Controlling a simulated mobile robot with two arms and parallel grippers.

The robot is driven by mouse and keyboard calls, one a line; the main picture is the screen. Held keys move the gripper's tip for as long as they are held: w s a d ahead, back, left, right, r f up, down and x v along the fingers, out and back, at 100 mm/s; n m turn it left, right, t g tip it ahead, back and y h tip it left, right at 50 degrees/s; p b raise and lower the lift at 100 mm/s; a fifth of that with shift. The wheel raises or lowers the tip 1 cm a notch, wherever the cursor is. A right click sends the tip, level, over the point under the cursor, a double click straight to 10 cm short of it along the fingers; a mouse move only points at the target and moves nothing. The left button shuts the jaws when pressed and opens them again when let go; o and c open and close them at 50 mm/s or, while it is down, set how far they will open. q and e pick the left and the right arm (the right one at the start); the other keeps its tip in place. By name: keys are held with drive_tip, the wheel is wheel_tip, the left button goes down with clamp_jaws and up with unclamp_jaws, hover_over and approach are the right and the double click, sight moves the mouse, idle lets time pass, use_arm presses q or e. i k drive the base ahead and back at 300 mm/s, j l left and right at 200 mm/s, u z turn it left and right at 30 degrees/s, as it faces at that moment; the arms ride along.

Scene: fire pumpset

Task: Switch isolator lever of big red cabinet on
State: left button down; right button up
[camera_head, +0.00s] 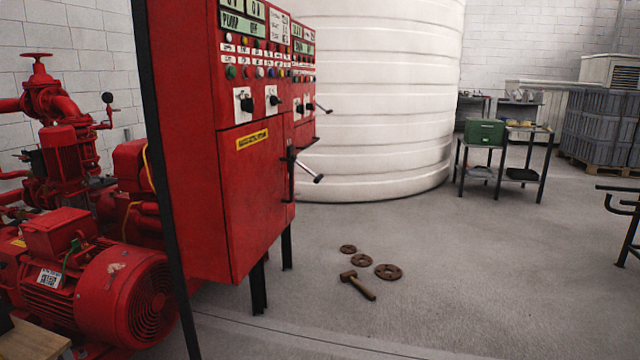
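The big red cabinet (215,180) stands on dark legs left of centre, its front turned to the right and seen at a steep angle. Its upper front carries displays, rows of coloured buttons and black rotary switches on white plates. A second, smaller lever (323,108) sticks out higher up, farther back. I cannot tell which is the isolator lever or whether it is on. Neither of my grippers is in view.
Red pumps and a motor (105,300) fill the left side. A hammer (358,285) and rusty discs (388,271) lie on the floor before the cabinet. A white tank (385,100) stands behind. A table with a green box (485,132) is farther right. Floor at centre right is clear.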

sight(309, 171)
drive_tip(key=i+l, duration=0.45)
drive_tip(key=i, duration=0.25)
drive_tip(key=i+l+u, duration=0.1)
drive_tip(key=i+l, duration=0.35)
drive_tip(key=i, duration=0.25)
drive_tip(key=i+l, duration=0.45)
drive_tip(key=i, duration=0.2)
drive_tip(key=u, duration=0.05)
